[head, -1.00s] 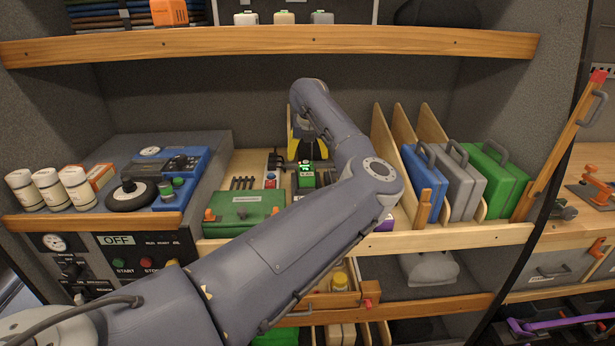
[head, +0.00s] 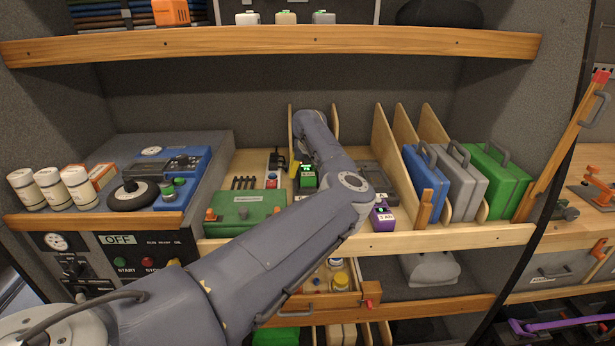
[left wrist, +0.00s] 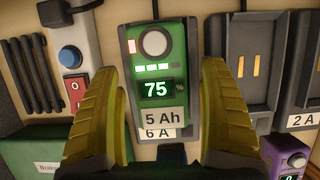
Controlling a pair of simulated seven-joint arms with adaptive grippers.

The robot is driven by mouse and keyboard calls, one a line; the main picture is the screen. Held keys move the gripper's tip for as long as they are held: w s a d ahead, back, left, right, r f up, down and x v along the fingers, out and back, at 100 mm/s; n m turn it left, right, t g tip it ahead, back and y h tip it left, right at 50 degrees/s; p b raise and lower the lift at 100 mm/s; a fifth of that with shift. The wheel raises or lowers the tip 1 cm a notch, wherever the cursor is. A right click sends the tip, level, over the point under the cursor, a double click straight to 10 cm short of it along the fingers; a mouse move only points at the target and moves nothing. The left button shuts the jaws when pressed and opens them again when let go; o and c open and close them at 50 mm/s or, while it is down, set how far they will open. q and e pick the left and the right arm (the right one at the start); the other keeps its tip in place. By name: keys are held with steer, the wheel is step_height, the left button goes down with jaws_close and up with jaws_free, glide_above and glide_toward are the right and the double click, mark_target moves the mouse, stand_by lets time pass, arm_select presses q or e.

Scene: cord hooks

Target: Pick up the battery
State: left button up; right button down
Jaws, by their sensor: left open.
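A green battery (left wrist: 158,60) with a round button, a 75% display and a 5 Ah label sits in a dark charger marked 6 A (left wrist: 160,133). In the head view the green battery (head: 307,176) is on the middle shelf, partly behind my arm. My left gripper (left wrist: 155,78) is open, its yellow fingers on either side of the battery, with visible gaps between them and it. In the head view most of the gripper is hidden by my arm. A purple battery (head: 382,215) stands near the shelf's front edge. My right gripper is not in view.
An empty charger slot (left wrist: 252,65) is right of the battery. A power strip with a red switch (left wrist: 75,86) is at its left. A green case (head: 245,207) lies in front. Wooden dividers with blue, grey and green cases (head: 492,175) stand to the right.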

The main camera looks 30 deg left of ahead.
arm_select(q)
steer(key=shift+w+a+f, duration=0.1)
steer(key=shift+w+f, duration=0.1)
steer(key=shift+f, duration=0.25)
steer(key=c, duration=1.5)
steer(key=shift+c, duration=0.9)
steer(key=shift+r, duration=0.15)
